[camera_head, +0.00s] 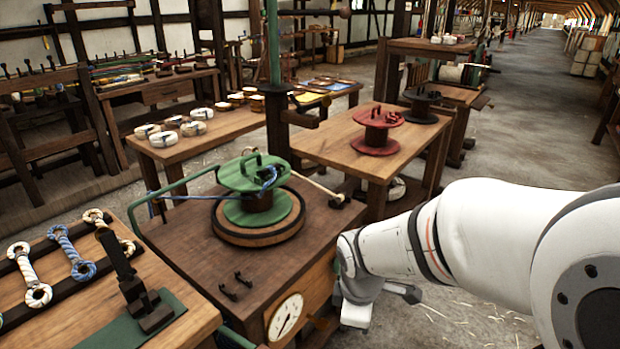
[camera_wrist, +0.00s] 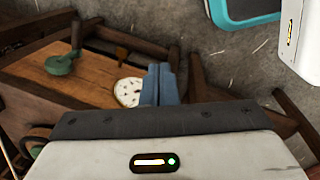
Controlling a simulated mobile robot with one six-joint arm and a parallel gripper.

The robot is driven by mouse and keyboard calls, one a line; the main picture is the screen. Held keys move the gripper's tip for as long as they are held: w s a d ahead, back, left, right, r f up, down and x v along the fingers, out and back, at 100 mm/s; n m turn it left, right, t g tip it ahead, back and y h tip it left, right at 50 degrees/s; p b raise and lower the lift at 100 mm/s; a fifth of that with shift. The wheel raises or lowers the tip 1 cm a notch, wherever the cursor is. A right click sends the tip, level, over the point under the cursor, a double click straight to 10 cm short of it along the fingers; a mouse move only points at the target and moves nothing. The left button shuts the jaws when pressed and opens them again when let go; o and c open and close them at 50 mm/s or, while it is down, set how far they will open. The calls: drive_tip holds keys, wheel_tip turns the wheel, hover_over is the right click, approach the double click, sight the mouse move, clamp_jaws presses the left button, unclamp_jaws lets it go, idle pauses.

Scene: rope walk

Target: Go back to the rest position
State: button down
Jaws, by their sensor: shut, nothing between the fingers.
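My gripper (camera_head: 412,293) is at the lower right of the head view, low beside the front right side of the wooden cabinet (camera_head: 190,240). Its grey-blue fingers (camera_wrist: 160,85) are together in the wrist view, with nothing between them. It appears apart from the cabinet. The white arm reaches in from the right edge of the head view and hides part of the floor. A white dial (camera_head: 285,317) is on the cabinet's front; a white dial (camera_wrist: 129,92) also shows just left of the fingers in the wrist view.
A green reel (camera_head: 252,172) stands on a round wooden turntable (camera_head: 258,236) on the cabinet. A red reel (camera_head: 376,127) and a dark reel (camera_head: 421,105) stand on the table behind. A bench with rope pieces (camera_head: 74,252) is at left. The aisle floor (camera_head: 540,110) is open at right.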

drive_tip(key=s+d+r+m+p, duration=0.2)
drive_tip(key=r+m+p, duration=0.2)
drive_tip(key=r, duration=0.3)
drive_tip(key=s+d+r+m+p, duration=0.2)
drive_tip(key=s+r+m+p, duration=0.1)
drive_tip(key=r+m, duration=0.3)
drive_tip(key=s+d+r+m+t+p, duration=0.1)
drive_tip(key=r+m+p, duration=0.4)
drive_tip(key=r, duration=0.5)
drive_tip(key=shift+s+d+r+p, duration=0.2)
drive_tip(key=shift+s+d+p, duration=0.15)
drive_tip(key=shift+s+d, duration=0.3)
